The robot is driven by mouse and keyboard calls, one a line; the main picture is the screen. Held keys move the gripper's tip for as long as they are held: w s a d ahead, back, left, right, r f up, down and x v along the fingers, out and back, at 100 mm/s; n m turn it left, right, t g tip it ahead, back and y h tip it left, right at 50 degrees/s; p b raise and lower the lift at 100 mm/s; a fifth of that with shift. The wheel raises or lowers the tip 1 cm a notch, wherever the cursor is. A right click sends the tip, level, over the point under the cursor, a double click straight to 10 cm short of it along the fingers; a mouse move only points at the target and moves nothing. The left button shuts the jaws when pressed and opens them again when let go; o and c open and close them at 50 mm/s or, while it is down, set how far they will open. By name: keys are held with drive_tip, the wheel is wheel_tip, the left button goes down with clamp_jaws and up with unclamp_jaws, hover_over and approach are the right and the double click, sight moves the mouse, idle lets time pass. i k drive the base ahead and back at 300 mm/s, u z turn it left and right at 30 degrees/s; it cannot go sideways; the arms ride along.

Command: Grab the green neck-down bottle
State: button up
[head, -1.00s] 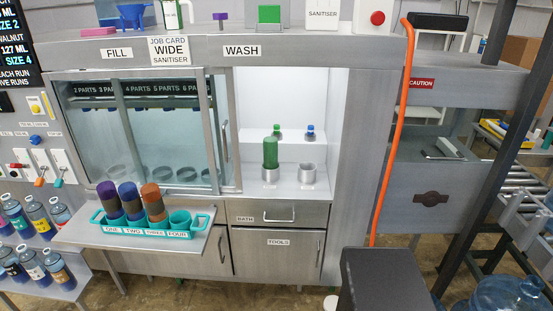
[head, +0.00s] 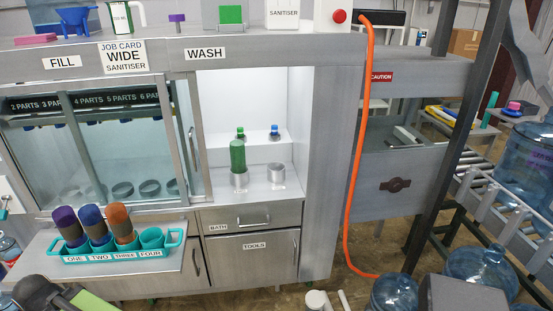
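The green bottle (head: 238,156) stands upright in the wash bay, its lower end inside a metal cup (head: 240,181). Its neck is not visible, and its exposed upper end is rounded. A second metal cup (head: 277,174) to its right is empty. My gripper cannot be made out in the head view. A dark rounded part enters at the lower left corner, but no fingers show on it.
Two small items with a green (head: 240,132) and a blue (head: 274,129) top stand on the ledge behind. A teal rack (head: 175,239) with purple, blue and orange bottles sits on the left shelf. An orange hose (head: 353,190) hangs right of the bay. Large blue jugs (head: 393,292) stand lower right.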

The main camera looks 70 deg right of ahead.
sight(237, 147)
drive_tip(key=z, duration=0.7)
